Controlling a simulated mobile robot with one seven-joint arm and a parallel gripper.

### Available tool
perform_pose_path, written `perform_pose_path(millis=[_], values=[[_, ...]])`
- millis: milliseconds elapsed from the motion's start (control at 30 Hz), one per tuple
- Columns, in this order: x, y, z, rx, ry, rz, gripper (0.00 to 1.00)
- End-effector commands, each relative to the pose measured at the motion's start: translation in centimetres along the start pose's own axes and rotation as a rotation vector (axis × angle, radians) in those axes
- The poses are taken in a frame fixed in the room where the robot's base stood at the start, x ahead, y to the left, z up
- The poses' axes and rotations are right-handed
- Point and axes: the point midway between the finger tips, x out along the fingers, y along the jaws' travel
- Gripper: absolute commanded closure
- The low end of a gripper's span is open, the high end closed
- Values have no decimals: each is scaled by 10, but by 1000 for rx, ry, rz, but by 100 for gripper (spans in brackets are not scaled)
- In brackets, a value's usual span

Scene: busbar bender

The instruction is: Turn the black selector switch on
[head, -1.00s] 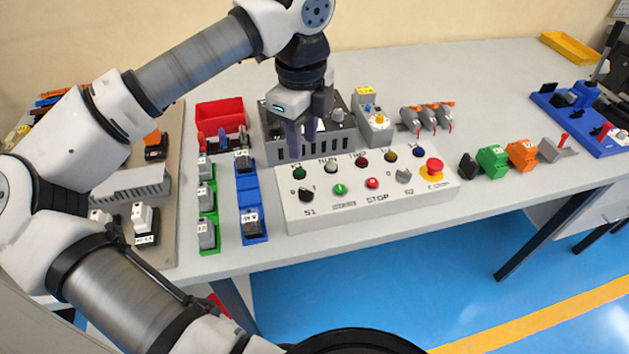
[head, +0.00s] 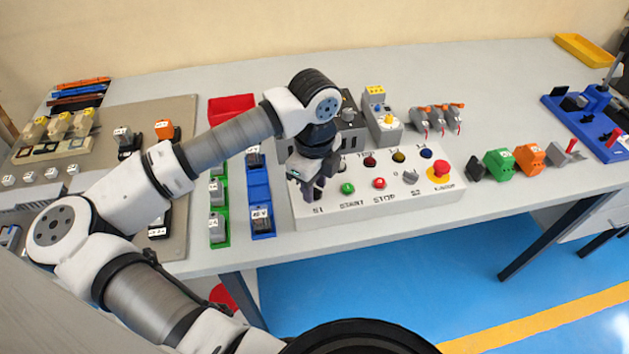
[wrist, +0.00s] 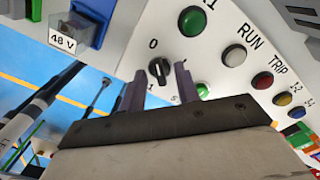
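The black selector switch S1 (wrist: 159,70) is on the white control panel (wrist: 127,60), with a 0 printed above it and a 1 below it in the wrist view. Its grip bar runs roughly up and down there, its upper end nearer the 0. My gripper (wrist: 160,69) is open, with one dark finger on each side of the switch in that view. I cannot tell whether the fingers touch it. In the head view my gripper (head: 312,190) is low over the panel's left end and hides the switch.
The green START button (head: 347,188) and red STOP button (head: 379,183) sit right of my gripper. A grey selector (head: 410,176) and emergency stop (head: 441,171) are farther right. A blue rail (head: 259,186) lies left of the panel. The panel's front edge is clear.

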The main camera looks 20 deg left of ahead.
Motion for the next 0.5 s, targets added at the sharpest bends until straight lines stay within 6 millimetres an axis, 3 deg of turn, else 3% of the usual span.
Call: perform_pose_path(millis=[67, 300, 500], values=[[0, 0, 0, 0, 0, 0, 70], [0, 0, 0, 0, 0, 0, 100], [0, 0, 0, 2, 0, 0, 100]])
